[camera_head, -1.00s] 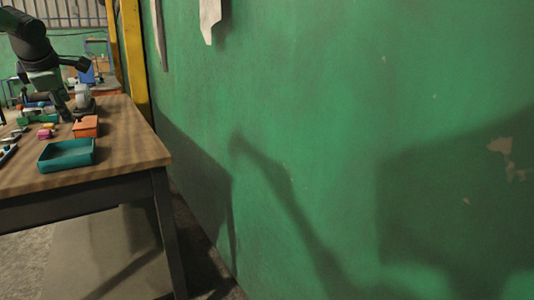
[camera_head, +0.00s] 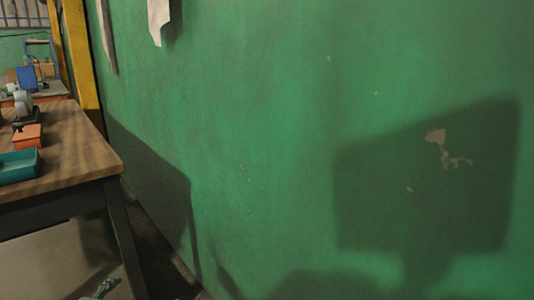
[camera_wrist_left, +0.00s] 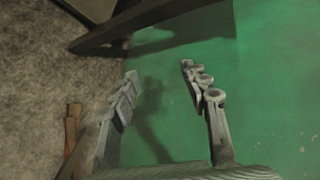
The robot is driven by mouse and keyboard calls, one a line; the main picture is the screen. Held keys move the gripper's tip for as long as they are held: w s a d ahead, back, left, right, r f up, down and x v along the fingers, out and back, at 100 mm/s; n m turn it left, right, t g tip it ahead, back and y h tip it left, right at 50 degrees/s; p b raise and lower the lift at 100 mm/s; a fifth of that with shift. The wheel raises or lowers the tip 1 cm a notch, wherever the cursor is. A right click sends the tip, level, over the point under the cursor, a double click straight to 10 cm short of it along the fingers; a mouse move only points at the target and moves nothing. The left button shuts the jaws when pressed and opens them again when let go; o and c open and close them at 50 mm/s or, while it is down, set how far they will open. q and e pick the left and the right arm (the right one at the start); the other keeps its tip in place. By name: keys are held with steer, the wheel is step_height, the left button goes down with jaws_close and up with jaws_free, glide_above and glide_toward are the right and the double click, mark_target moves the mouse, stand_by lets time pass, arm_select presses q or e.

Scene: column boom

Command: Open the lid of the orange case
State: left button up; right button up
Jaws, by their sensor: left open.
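The case does not show in that view. A small grey gripper part shows at the bottom of the head view, low beside the table leg, well away from the case. My right gripper is not clearly seen.
A teal tray (camera_head: 20,165) stands in front of the case on the table (camera_head: 80,150). A dark table leg (camera_head: 124,240) stands at the near corner. The green wall (camera_head: 280,130) fills the right, with a yellow post (camera_head: 80,60) behind the table.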

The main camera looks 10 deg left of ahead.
arm_select(q)
steer(key=s+d+f+n+g+h, duration=0.1)
steer(key=s+d+f+n+g, duration=0.3)
steer(key=s+d+f+n, duration=0.3)
steer(key=s+d+f+n+g+h, duration=0.1)
steer(key=s+d+f+n+g, duration=0.4)
steer(key=s+d, duration=0.8)
step_height(320, 180, down, 3)
steer(key=d+n, duration=0.2)
steer(key=shift+s+f+n+h, duration=0.15)
steer(key=shift+s+n+h, duration=0.15)
arm_select(e)
steer(key=shift+d+f, duration=0.15)
steer(key=shift+d, duration=0.1)
arm_select(q)
steer(key=shift+c, duration=1.2)
arm_select(e)
steer(key=shift+c, duration=1.3)
arm_select(q)
steer(key=shift+s+a, duration=0.1)
steer(key=shift+s, duration=0.05)
steer(key=shift+c, duration=0.2)
arm_select(e)
steer(key=shift+a, duration=0.1)
steer(key=shift+c, duration=0.6)
